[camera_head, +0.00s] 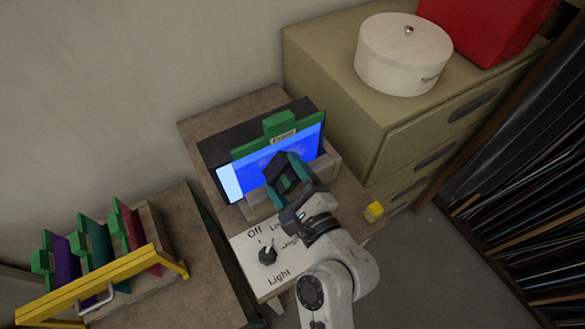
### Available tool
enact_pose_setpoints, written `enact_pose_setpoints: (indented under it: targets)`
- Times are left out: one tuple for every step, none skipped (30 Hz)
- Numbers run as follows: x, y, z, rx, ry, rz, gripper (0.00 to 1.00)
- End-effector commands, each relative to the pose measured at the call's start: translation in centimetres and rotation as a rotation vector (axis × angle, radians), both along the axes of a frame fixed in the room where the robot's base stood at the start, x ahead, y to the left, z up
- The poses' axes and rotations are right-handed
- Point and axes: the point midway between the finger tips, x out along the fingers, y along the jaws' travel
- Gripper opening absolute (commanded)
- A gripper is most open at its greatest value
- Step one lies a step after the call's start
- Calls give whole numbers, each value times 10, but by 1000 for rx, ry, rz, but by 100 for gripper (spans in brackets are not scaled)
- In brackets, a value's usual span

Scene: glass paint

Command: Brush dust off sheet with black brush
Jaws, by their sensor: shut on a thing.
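A blue sheet (247,174) with a pale strip at its left end stands in a green-topped holder (279,126) on a small brown table. My gripper (284,170) is in front of the sheet, around its middle. It is shut on a dark thing, likely the black brush (272,160), which shows only in part between and beyond the fingers. The brush end seems close to the sheet's face; I cannot tell whether it touches. Dust on the sheet is too small to make out.
A white panel with a black knob (267,255), marked Off and Light, lies in front of the sheet. A yellow-railed rack (100,287) with coloured sheets stands at left. A drawer cabinet (335,83) bears a round white box (403,60). A small yellow object (374,211) sits at the table's right edge.

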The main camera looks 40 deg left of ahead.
Motion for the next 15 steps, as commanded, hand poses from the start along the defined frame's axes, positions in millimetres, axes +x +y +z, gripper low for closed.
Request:
enact_pose_setpoints:
  targets:
    - [-6, 5, 2, 3, 4, 13, 33]
    - [-8, 6, 2, 3, 5, 14, 33]
    - [-11, 7, 3, 3, 5, 15, 33]
    - [-14, 8, 3, 2, 6, 15, 33]
    - [-16, 9, 4, 3, 6, 16, 33]
    - [-19, 10, 4, 4, 6, 15, 33]
    - [-22, 11, 4, 3, 6, 16, 33]
    - [-24, 12, 4, 3, 6, 16, 33]
    - [-27, 13, 4, 3, 6, 16, 33]
    - [-29, 14, 4, 3, 6, 15, 33]
    - [-31, 14, 3, 2, 6, 15, 33]
    - [-34, 15, 3, 2, 6, 15, 33]
    - [-35, 16, 3, 3, 6, 15, 33]
    - [-37, 17, 3, 3, 6, 15, 33]
    - [-38, 17, 2, 3, 6, 15, 33]
